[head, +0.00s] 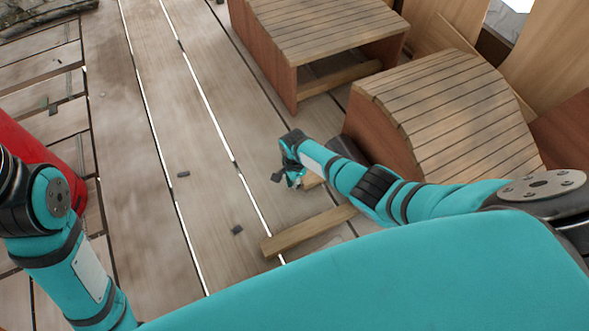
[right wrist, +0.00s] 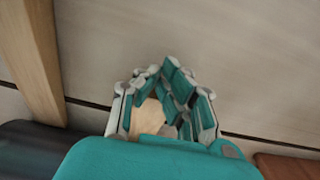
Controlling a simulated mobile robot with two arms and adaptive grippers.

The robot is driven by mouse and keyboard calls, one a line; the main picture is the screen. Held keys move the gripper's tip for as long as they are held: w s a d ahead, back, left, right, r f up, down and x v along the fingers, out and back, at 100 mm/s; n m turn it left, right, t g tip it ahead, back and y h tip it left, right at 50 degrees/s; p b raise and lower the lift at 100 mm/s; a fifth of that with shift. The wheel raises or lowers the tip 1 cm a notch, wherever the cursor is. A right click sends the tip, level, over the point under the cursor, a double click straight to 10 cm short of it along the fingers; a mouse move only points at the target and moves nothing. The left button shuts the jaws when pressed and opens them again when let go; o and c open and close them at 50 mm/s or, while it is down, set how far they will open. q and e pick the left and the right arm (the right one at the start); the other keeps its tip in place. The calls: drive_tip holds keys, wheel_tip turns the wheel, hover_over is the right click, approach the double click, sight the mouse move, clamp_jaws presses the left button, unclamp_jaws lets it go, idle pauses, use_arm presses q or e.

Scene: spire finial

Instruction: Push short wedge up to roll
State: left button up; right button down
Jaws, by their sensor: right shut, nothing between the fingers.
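The short wedge seems to be the small pale wooden piece (head: 313,181) on the plank floor, beside my right gripper and partly hidden by it. In the right wrist view a pale wooden face (right wrist: 150,117) shows past the fingers. My right gripper (head: 292,180) is shut and empty, low over the floor; its fingers also show in the right wrist view (right wrist: 167,100). A dark grey cylinder, likely the roll (head: 345,148), lies partly hidden under my right forearm; a dark rounded body (right wrist: 35,150) also shows in the right wrist view. I cannot tell whether wedge and roll touch. My left gripper is out of view.
A long wooden beam (head: 300,232) lies on the floor near the gripper. A curved slatted wooden block (head: 450,115) and a slatted bench-like block (head: 325,30) stand to the right and behind. Small dark bits (head: 184,174) lie on the planks. The floor to the left is mostly clear.

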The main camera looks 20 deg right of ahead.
wheel_tip(320, 180, up, 11)
drive_tip(key=shift+f, duration=0.2)
